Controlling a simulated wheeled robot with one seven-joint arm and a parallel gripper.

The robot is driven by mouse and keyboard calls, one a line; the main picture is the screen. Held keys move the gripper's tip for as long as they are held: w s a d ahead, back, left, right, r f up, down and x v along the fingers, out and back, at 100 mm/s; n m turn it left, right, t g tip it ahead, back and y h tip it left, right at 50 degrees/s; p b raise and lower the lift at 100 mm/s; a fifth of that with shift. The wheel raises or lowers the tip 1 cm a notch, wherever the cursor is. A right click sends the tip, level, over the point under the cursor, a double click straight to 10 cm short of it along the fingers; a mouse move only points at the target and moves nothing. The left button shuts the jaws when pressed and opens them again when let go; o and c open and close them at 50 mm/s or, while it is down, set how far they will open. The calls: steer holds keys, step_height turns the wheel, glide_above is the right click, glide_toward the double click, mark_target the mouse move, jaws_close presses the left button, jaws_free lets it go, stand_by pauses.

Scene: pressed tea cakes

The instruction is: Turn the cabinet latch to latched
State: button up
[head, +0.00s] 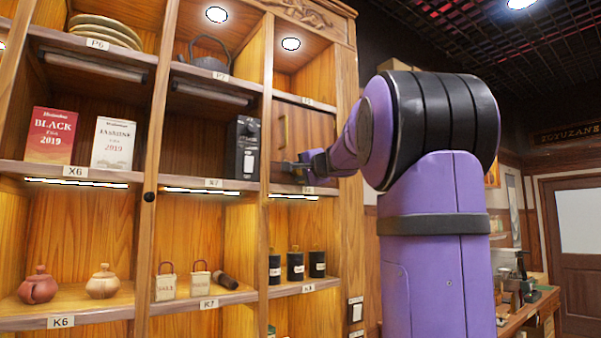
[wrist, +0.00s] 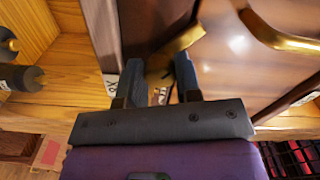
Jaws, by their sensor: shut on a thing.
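The cabinet door (head: 304,132) is a brown wooden panel in the right column of the shelf unit and looks closed. Its brass handle (head: 282,130) stands upright, and the handle also shows in the wrist view (wrist: 283,40). The latch (wrist: 182,42) is a brass piece at the door's lower edge, partly hidden by the fingers. My gripper (wrist: 158,64) has one dark finger on either side of the latch and is shut on it. In the head view my gripper (head: 290,171) is at the door's bottom, and the latch cannot be made out there.
A dark box (head: 242,148) stands just left of the door. Black canisters (head: 295,265) stand on the shelf below. Tea boxes (head: 50,135), small teapots (head: 38,285) and stacked tea cakes (head: 104,28) sit farther left. The shelf edge (wrist: 75,105) runs close by my gripper.

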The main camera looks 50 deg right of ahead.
steer(key=m, duration=0.5)
steer(key=shift+m, duration=0.3)
steer(key=shift+f+m, duration=0.1)
steer(key=shift+m, duration=2.2)
steer(key=o, duration=0.9)
steer(key=shift+s, duration=0.15)
steer(key=v, duration=1)
steer(key=shift+s, duration=0.3)
